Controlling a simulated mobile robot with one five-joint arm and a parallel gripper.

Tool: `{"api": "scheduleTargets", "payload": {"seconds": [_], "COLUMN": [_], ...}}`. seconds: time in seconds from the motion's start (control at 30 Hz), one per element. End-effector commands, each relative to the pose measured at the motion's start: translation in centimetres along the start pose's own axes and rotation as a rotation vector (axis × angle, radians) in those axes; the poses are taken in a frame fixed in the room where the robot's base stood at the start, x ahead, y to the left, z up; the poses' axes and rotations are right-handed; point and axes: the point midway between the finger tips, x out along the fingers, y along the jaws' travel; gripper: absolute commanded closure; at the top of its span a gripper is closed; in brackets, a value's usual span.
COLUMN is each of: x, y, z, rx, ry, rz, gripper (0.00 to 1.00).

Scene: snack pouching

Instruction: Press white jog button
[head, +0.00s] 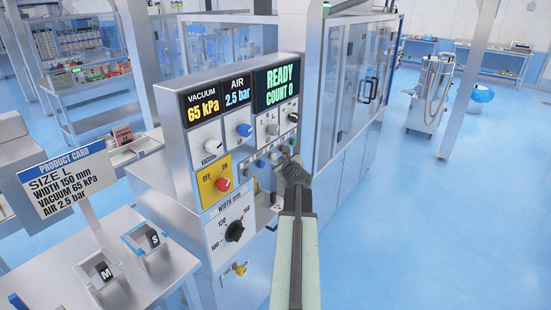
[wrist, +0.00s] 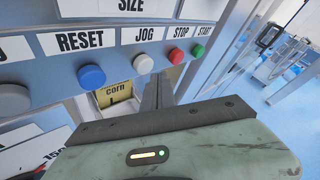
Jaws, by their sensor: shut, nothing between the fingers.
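The white jog button (wrist: 143,63) sits under the JOG label in the wrist view, between the blue reset button (wrist: 91,77) and the red stop button (wrist: 177,56). My gripper (wrist: 158,82) is shut and empty. In that view its tips show just below and right of the white button. I see no clear contact with it. In the head view my gripper (head: 288,163) is in front of the panel, by the right part of the button row, and partly covers that area.
The green start button (wrist: 198,50) is right of the red one. The control panel (head: 205,175) also has dials, a red knob (head: 222,184) and a display reading READY, COUNT 0 (head: 277,85). A product card (head: 66,180) stands at left. Open floor (head: 420,230) lies right.

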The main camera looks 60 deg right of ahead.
Motion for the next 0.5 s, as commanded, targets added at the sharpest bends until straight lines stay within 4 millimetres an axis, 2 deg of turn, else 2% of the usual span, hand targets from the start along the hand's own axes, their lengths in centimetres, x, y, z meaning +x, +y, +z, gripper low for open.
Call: {"api": "scheduleTargets", "payload": {"seconds": [0.5], "x": [-3.9], "y": [-2.7], "z": [-2.8], "rx": [-0.001], "ry": [0.0], "rz": [-0.001], "gripper": [1.0]}}
